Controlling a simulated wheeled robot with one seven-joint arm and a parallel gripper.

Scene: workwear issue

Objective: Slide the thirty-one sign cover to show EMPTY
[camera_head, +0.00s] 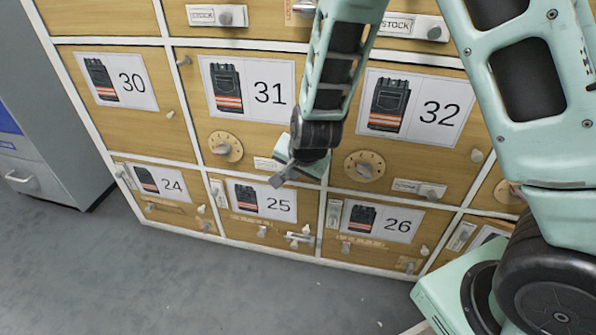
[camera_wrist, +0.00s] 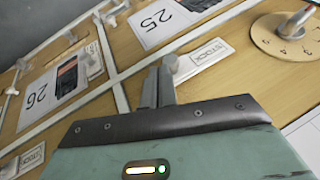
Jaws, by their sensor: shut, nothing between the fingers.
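The thirty-one door (camera_head: 190,95) bears a large label with a dark workwear picture. Its sign (camera_head: 264,163) is low on the door, right of a round dial (camera_head: 225,146), and is partly hidden by my gripper in the head view. In the wrist view the sign (camera_wrist: 205,53) reads STOCK, with its pale knob (camera_wrist: 171,62) at the end away from the dial (camera_wrist: 290,35). My gripper (camera_head: 278,181) is shut and empty. In the wrist view its fingertips (camera_wrist: 158,72) are right beside the knob; I cannot tell whether they touch it.
Door 32 (camera_head: 465,95) to the right has its own dial (camera_head: 364,167) and sign (camera_head: 419,188). Smaller doors 24, 25 and 26 with small handles are below. A grey cabinet (camera_head: 45,110) stands at left. The grey floor in front is mostly clear.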

